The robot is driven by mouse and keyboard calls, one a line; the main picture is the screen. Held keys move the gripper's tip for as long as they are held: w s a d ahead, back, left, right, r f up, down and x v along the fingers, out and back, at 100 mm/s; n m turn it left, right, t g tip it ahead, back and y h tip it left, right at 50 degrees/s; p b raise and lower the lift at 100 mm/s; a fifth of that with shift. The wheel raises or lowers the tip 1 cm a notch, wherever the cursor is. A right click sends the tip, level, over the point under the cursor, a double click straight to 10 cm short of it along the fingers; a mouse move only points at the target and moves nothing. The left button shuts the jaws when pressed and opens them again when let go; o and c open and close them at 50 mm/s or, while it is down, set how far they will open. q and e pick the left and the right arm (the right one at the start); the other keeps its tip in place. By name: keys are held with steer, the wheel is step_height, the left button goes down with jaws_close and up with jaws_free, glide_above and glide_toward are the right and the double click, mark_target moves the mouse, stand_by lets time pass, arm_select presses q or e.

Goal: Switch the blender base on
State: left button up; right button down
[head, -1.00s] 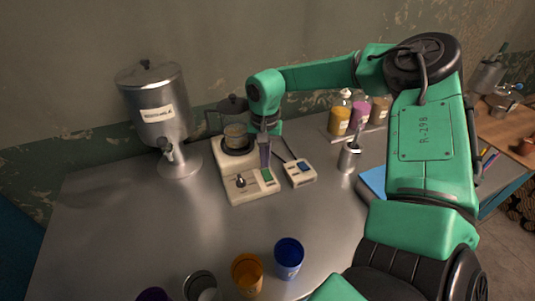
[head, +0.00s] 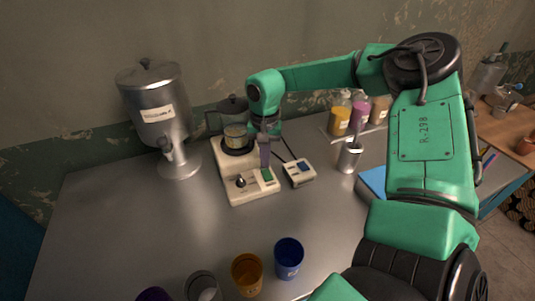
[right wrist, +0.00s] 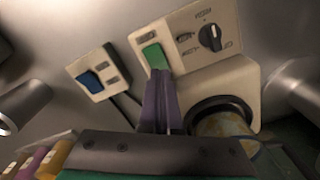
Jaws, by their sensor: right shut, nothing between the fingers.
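The cream blender base (head: 250,194) stands on the metal table. It has a black knob (head: 241,181) and a green switch (head: 267,174) on its front panel. In the right wrist view the green switch (right wrist: 155,56) is next to the knob (right wrist: 210,38). My right gripper (head: 265,163) is shut and empty, pointing down at the green switch. In the right wrist view its purple fingers (right wrist: 158,95) end at the lower edge of the switch; whether they touch it I cannot tell. My left gripper is not in view.
A small control box (head: 299,173) with a blue switch sits right of the base. A metal dispenser (head: 160,115) stands left. A metal cup (head: 348,157) and bottles (head: 341,118) are to the right. Cups, including a blue one (head: 288,260), stand at the front edge.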

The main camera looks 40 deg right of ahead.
mark_target(265, 171)
steer(key=shift+f+b, duration=1.1)
steer(key=shift+b, duration=0.05)
stand_by(0.7)
steer(key=shift+s+r, duration=0.1)
steer(key=shift+r+p, duration=2)
steer(key=shift+r, duration=1.45)
